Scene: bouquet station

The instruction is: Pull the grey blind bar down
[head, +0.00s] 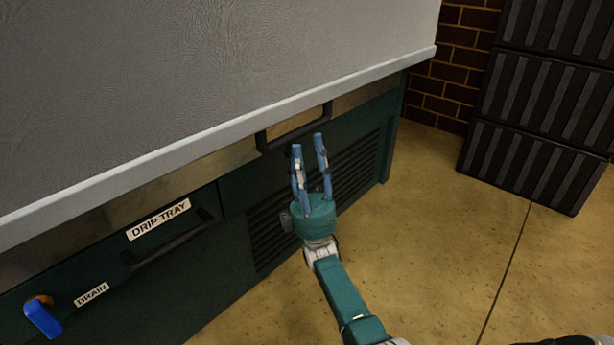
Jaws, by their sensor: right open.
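The grey blind (210,60) hangs over the front of a dark green cabinet. Its light grey bar (200,143) runs slantwise across the view along the blind's lower edge. A dark loop handle (262,143) shows just below the bar, right of centre. My right gripper (308,143) is open, with its two blue fingers pointing up toward the handle. The fingertips are at or just below the handle in the picture; I cannot tell whether they touch it. Nothing shows between the fingers. My left gripper is not in view.
The green cabinet has a drip tray drawer labelled "DRIP TRAY" (158,220) with a dark pull, a blue drain lever (42,320) and a slatted vent (355,170). Dark ribbed crates (530,165) are stacked by the brick wall at right. The floor (450,250) between is clear.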

